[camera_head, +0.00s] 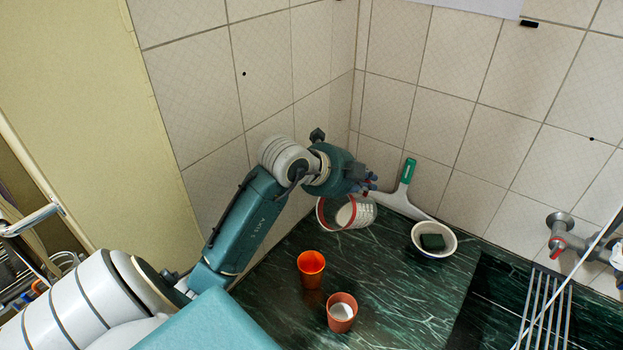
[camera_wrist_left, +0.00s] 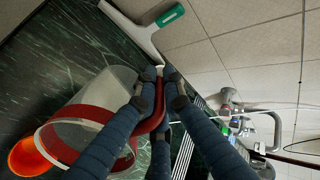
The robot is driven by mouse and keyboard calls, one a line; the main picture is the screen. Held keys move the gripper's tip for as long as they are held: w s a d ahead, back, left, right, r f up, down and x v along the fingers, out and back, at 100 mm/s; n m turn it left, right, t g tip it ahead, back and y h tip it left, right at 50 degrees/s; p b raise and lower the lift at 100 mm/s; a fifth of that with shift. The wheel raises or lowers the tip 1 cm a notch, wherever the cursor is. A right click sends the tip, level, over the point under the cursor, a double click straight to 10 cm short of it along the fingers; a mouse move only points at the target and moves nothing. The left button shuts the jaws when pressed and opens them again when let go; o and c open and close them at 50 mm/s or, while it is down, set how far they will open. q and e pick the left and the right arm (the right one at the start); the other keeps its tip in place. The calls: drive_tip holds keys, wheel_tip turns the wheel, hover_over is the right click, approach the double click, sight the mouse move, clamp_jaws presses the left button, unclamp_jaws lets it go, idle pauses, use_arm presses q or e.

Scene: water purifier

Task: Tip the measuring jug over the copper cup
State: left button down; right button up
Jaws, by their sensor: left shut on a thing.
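The clear measuring jug (camera_head: 364,211) with a red rim and markings is tilted, its mouth toward the left, near the tiled corner. My left gripper (camera_head: 369,183) is shut on the jug's red handle; in the left wrist view its blue fingers (camera_wrist_left: 160,88) close around the handle beside the jug wall (camera_wrist_left: 112,88). A shiny orange cup (camera_head: 311,264) stands upright in front of the jug, left of its mouth. A duller reddish-brown cup (camera_head: 341,314), whitish inside, stands nearer. I cannot tell for certain which is the copper cup. No stream shows. My right gripper is out of view.
A white squeegee with a green handle (camera_head: 408,172) leans against the tiles behind the jug. A tap (camera_head: 560,235) and a metal rack (camera_head: 540,310) are at the right. The dark green marble counter (camera_head: 400,290) is clear between.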

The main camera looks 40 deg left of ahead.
use_arm(q)
drive_tip(key=shift+s+a+r+t+b, duration=0.1)
drive_tip(key=shift+s+r+t+b, duration=0.45)
drive_tip(key=shift+b, duration=0.4)
drive_tip(key=shift+s+a+r+t+b, duration=0.1)
drive_tip(key=shift+s+r+t+b, duration=0.2)
drive_tip(key=shift+r+t+b, duration=0.45)
idle(0.3)
drive_tip(key=shift+s+a+r+t+h+b, duration=0.1)
drive_tip(key=shift+s+r+t+h+b, duration=0.35)
drive_tip(key=shift+b, duration=0.8)
idle(1.2)
drive_tip(key=shift+s+a+r+t+b, duration=0.1)
drive_tip(key=shift+s+r+t+b, duration=0.2)
drive_tip(key=shift+s+b, duration=0.3)
drive_tip(key=shift+s+a+r+t+b, duration=0.1)
drive_tip(key=shift+s+r+t+b, duration=0.2)
drive_tip(key=shift+s+b, duration=0.3)
drive_tip(key=shift+s+a+r+t+b, duration=0.1)
drive_tip(key=shift+s+r+t+b, duration=0.2)
drive_tip(key=shift+s+b, duration=0.3)
idle(0.9)
